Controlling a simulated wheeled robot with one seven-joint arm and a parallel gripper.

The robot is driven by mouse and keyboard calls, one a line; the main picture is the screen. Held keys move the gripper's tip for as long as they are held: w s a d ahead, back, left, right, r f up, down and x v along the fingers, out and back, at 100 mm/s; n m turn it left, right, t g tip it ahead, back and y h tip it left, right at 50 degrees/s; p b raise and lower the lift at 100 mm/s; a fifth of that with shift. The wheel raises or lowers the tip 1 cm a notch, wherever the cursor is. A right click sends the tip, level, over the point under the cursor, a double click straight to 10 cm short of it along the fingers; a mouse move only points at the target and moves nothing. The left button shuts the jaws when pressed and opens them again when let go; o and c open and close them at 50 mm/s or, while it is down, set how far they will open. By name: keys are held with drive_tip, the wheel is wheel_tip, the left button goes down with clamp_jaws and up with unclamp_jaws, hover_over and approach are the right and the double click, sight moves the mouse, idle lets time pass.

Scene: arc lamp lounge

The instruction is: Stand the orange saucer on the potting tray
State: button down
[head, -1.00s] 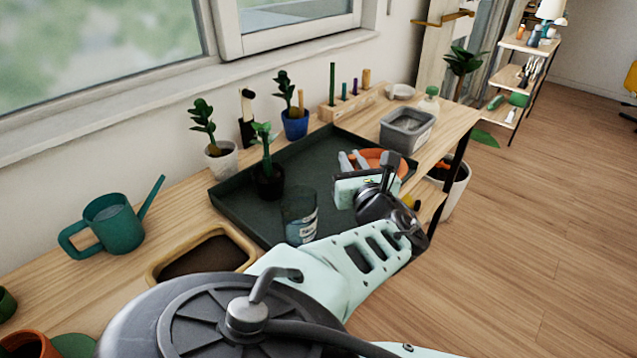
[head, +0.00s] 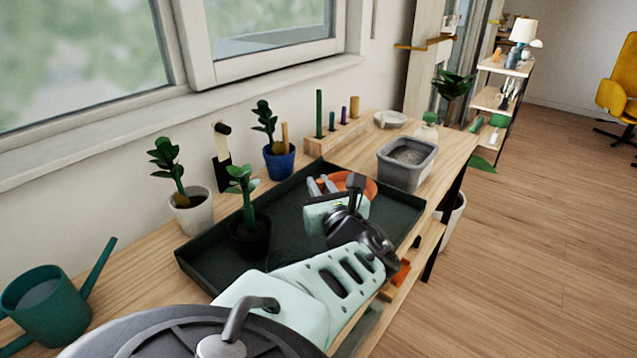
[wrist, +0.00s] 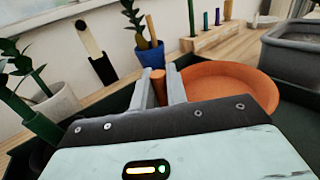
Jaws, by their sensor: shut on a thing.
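The orange saucer (head: 366,186) is at my gripper (head: 321,184), over the far right part of the dark green potting tray (head: 291,222). In the wrist view the saucer (wrist: 232,84) spreads to the right of my gripper (wrist: 160,86). The saucer looks roughly level, face up. My wrist hides part of it in the head view, and I cannot tell whether its underside touches the tray.
A dark-potted plant (head: 248,228) stands in the tray's left part. A blue pot (head: 280,163) and a white pot (head: 191,212) stand behind. A grey tub (head: 406,165) is right of the tray. A teal watering can (head: 46,312) stands at left.

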wheel_tip(320, 180, down, 5)
drive_tip(key=b, duration=0.3)
drive_tip(key=shift+b, duration=0.35)
drive_tip(key=shift+r, duration=0.15)
drive_tip(key=c, duration=1.4)
unclamp_jaws()
drive_tip(key=shift+s, duration=0.1)
